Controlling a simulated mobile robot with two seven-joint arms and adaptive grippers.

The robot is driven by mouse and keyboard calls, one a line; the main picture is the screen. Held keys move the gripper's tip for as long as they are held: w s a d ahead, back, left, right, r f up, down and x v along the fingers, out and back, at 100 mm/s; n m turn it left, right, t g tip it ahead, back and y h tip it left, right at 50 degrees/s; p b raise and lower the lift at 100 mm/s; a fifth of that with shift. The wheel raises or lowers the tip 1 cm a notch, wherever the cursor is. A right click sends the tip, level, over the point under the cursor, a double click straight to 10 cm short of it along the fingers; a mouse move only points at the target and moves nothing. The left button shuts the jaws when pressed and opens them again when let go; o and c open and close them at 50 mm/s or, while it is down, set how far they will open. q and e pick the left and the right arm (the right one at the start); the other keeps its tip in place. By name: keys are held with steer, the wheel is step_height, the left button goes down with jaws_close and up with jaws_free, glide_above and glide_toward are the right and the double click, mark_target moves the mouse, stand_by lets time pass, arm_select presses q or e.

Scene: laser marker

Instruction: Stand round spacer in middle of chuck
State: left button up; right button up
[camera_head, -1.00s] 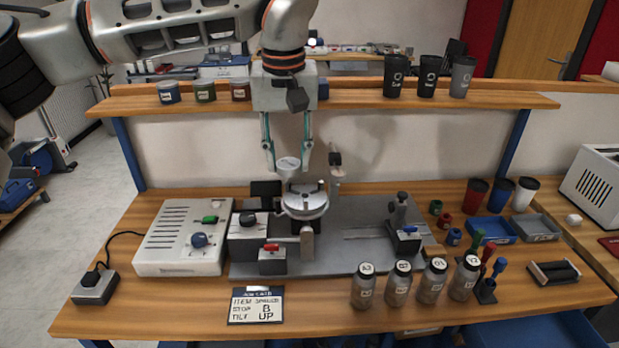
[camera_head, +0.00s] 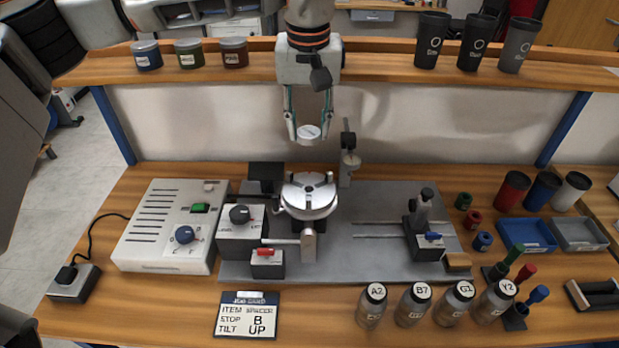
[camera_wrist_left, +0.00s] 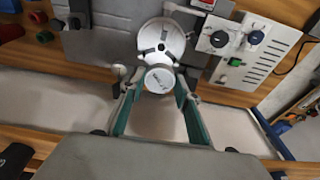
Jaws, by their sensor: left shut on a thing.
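My left gripper (camera_head: 309,138) is shut on a round, light grey spacer (camera_head: 309,131) and holds it in the air, above and behind the chuck. The chuck (camera_head: 309,196) is a silver disc with slots and small jaws, mounted on the grey fixture. Its top looks empty. In the left wrist view the spacer (camera_wrist_left: 160,79) sits between the two fingers of the left gripper (camera_wrist_left: 160,88), with the chuck (camera_wrist_left: 161,38) just beyond it. The spacer and chuck are apart. My right gripper is not in view.
A slim post (camera_head: 348,155) stands right of the spacer, behind the chuck. The control box (camera_head: 172,228) is at left. Several labelled bottles (camera_head: 415,303) stand at the front. A job card (camera_head: 246,315) reads spacer, stop B, tilt up. The shelf (camera_head: 400,73) runs behind the gripper.

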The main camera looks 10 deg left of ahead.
arm_select(q)
glide_above(309, 189)
steer(key=f, duration=1)
steer(key=shift+s+p, duration=0.25)
steer(key=shift+p, duration=0.15)
steer(key=shift+f, duration=2)
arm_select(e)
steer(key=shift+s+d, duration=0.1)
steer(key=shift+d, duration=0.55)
arm_select(q)
steer(key=shift+f, duration=0.15)
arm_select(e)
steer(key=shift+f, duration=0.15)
arm_select(q)
steer(key=o, duration=1.1)
steer(key=shift+o, duration=0.2)
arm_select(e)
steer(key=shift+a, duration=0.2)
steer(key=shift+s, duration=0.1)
